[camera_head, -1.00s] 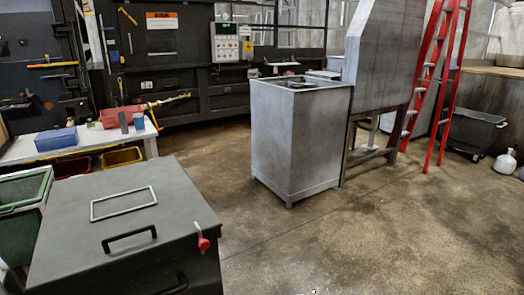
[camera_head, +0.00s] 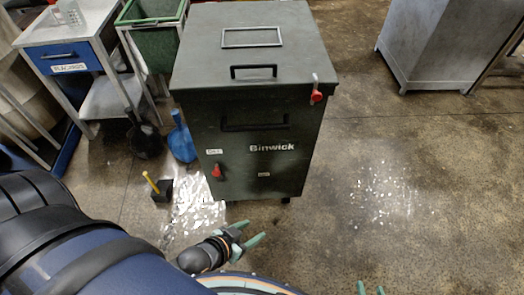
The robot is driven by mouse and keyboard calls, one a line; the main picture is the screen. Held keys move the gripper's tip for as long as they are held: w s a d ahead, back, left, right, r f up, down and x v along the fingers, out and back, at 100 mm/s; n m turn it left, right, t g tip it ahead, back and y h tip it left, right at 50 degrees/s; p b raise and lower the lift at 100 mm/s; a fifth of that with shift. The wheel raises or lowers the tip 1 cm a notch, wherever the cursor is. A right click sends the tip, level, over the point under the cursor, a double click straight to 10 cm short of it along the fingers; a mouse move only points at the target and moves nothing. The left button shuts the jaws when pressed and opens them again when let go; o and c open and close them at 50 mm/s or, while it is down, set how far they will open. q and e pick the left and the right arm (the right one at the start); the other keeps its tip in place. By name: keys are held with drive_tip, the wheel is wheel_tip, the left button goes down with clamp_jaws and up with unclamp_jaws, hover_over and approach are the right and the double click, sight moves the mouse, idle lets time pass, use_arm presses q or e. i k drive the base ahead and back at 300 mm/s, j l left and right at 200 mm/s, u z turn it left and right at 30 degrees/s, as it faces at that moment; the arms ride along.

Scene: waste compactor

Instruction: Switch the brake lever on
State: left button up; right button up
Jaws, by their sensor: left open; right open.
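A dark green bin unit marked Binwick (camera_head: 250,172) stands upright in the upper middle. One red-handled lever (camera_head: 316,94) hangs at its top right edge, and a second red lever (camera_head: 216,171) sits low on its front left, under a small white label (camera_head: 214,152). I cannot tell from the labels which one is the brake lever. My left gripper (camera_head: 252,231) is open and empty, in front of the bin and apart from both levers. My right gripper (camera_head: 371,288) shows only its fingertips at the bottom edge, open and empty.
A blue-drawer table (camera_head: 70,58), a green crate (camera_head: 152,36), a blue dustpan (camera_head: 181,140) and a small black block with a yellow stick (camera_head: 158,186) are left of the bin. A grey metal cabinet (camera_head: 430,48) stands at upper right. The floor right of the bin is open.

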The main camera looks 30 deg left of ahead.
sight(216, 172)
drive_tip(key=u, duration=1.4)
